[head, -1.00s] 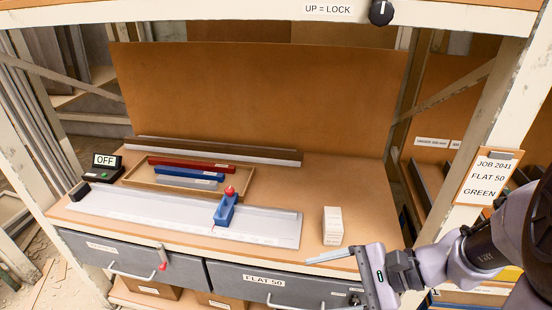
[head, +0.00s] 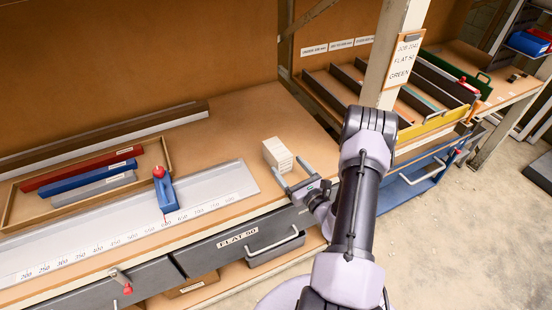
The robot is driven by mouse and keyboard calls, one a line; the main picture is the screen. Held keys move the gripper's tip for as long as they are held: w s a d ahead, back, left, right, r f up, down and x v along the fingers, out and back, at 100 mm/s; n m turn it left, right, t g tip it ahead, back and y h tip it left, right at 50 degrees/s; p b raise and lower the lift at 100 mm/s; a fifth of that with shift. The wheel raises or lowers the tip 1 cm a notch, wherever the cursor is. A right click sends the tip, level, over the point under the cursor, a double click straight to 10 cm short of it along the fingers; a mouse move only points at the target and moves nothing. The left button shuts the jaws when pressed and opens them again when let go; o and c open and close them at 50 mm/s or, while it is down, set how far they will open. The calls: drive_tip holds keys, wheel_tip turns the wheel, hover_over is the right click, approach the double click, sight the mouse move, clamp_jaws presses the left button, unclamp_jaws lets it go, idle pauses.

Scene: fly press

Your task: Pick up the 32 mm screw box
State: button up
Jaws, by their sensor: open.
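A small white box (head: 277,154) stands on the workbench top (head: 240,125) near its front edge, right of the long ruled scale. It is the only box of this kind in view on the bench, but its lettering is too small to read. My gripper (head: 293,175) is open and empty. Its two fingers point at the box from the front right, close to its near side. I cannot tell whether they touch it.
A ruled scale (head: 100,233) with a blue, red-knobbed stop (head: 166,193) lies to the left. A wooden tray (head: 15,213) holds coloured bars behind it. Grey drawers with handles sit below the bench edge. Racks with bins stand right, past a post (head: 389,60).

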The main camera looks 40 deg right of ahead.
sight(280, 155)
drive_tip(key=w, duration=0.2)
drive_tip(key=w+b, duration=0.1)
drive_tip(key=w, duration=0.1)
drive_tip(key=w+d+r, duration=0.1)
drive_tip(key=w, duration=0.1)
clamp_jaws()
